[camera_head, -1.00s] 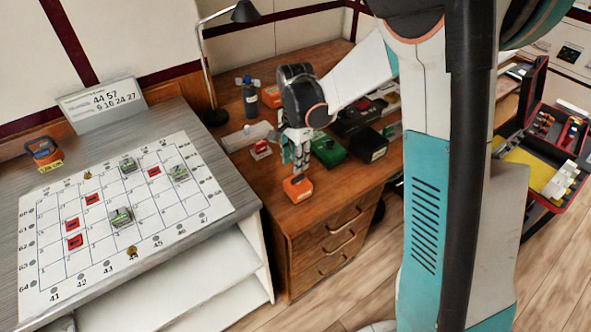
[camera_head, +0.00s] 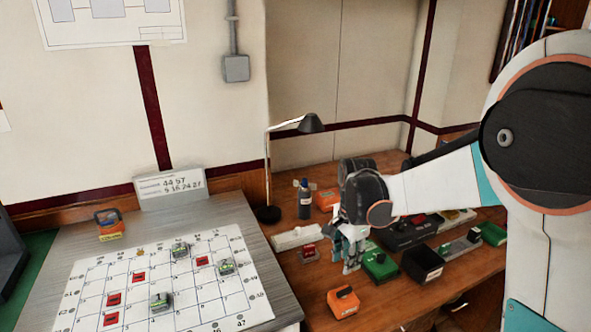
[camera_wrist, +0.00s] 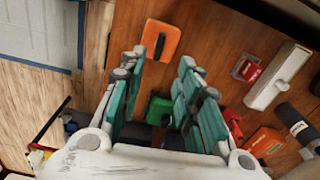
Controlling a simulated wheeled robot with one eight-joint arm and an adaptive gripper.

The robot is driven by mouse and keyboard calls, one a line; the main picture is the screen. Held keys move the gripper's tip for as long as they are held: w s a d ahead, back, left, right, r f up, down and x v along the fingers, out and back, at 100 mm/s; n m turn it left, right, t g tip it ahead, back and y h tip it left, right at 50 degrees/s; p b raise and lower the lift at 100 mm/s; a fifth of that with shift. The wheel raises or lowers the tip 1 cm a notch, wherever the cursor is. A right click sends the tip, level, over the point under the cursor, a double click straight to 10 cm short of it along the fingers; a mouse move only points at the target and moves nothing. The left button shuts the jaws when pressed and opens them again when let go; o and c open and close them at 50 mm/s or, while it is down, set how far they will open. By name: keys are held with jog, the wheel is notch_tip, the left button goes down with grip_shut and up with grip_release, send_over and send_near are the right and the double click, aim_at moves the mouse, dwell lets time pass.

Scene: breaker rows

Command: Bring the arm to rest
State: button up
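My gripper (camera_head: 350,250) hangs over the wooden desk, at the end of my white arm reaching in from the right. In the wrist view, its teal fingers (camera_wrist: 160,95) stand apart with nothing between their tips. An orange device (camera_head: 343,302) lies on the desk in front of the gripper; it also shows beyond the fingertips in the wrist view (camera_wrist: 162,40). A green device (camera_head: 380,264) and a black open box (camera_head: 422,264) sit just right of the gripper.
A grid sheet (camera_head: 240,290) with red and grey-green pieces lies on the grey table at left. A desk lamp (camera_head: 311,124), a dark bottle (camera_head: 305,198) and a white power strip (camera_head: 298,238) stand behind the gripper. A small sign (camera_head: 170,187) stands at the table's back.

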jog(key=s+r+n+t, duration=0.3)
jog(key=s+r+n, duration=0.3)
jog(key=s+r, duration=0.45)
jog(key=s+d+n+t, duration=0.1)
jog(key=s+n+t, duration=0.3)
jog(key=s+n, duration=0.3)
jog(key=s, duration=0.5)
jog(key=shift+r+n, duration=0.15)
jog(key=shift+n, duration=0.15)
